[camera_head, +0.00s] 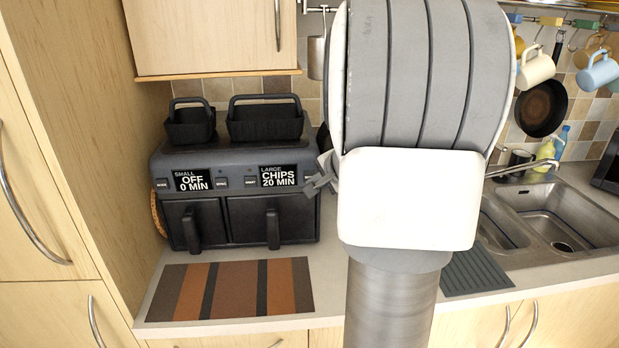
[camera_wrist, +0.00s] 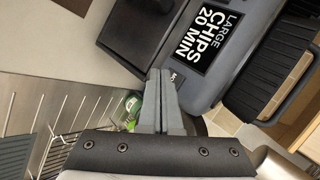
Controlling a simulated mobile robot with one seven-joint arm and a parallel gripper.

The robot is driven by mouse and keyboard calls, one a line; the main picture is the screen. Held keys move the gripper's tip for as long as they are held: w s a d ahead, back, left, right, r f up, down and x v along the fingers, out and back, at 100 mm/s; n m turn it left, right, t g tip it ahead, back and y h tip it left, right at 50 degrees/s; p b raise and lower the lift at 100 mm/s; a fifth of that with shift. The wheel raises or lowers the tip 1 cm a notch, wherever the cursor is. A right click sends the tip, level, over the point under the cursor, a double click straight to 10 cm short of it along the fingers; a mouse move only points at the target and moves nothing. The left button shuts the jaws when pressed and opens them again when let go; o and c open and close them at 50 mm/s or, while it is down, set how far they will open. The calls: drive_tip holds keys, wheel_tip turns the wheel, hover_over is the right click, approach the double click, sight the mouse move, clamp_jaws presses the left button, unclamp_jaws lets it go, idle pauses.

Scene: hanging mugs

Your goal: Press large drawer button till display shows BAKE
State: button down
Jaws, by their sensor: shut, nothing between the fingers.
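The black air fryer (camera_head: 235,152) stands on the counter at left in the head view. Its large display (camera_head: 279,177) reads LARGE, CHIPS, 20 MIN; this display (camera_wrist: 209,40) is also readable in the wrist view. The small display (camera_head: 193,180) reads SMALL, OFF, 0 MIN. My gripper (camera_head: 317,184) is shut and empty, at the fryer's right front edge. In the wrist view its fingertips (camera_wrist: 161,72) are close to a small labelled button (camera_wrist: 176,79) beside the large display, partly hidden by a finger. I cannot tell whether they touch.
Two black baskets (camera_head: 265,118) sit on top of the fryer. A striped mat (camera_head: 232,290) lies in front of it. The sink (camera_head: 550,215) is to the right, with mugs (camera_head: 536,68) hanging above. A wall cupboard (camera_head: 205,35) overhangs the fryer.

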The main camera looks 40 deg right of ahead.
drive_tip(key=shift+w, duration=0.1)
drive_tip(key=shift+w+d, duration=0.2)
drive_tip(key=shift+w, duration=0.05)
drive_tip(key=shift+w+d, duration=0.2)
drive_tip(key=shift+w, duration=0.1)
idle(0.6)
drive_tip(key=shift+s+a+b, duration=0.1)
drive_tip(key=shift+b, duration=0.25)
drive_tip(key=shift+s+a+b, duration=0.3)
drive_tip(key=shift+s+a, duration=0.05)
drive_tip(key=shift+s, duration=0.2)
drive_tip(key=s+a, duration=0.1)
drive_tip(key=s+b, duration=0.1)
drive_tip(key=s, duration=0.1)
drive_tip(key=s+a, duration=0.1)
drive_tip(key=shift+s+a, duration=0.15)
drive_tip(key=shift+a, duration=0.15)
idle(0.7)
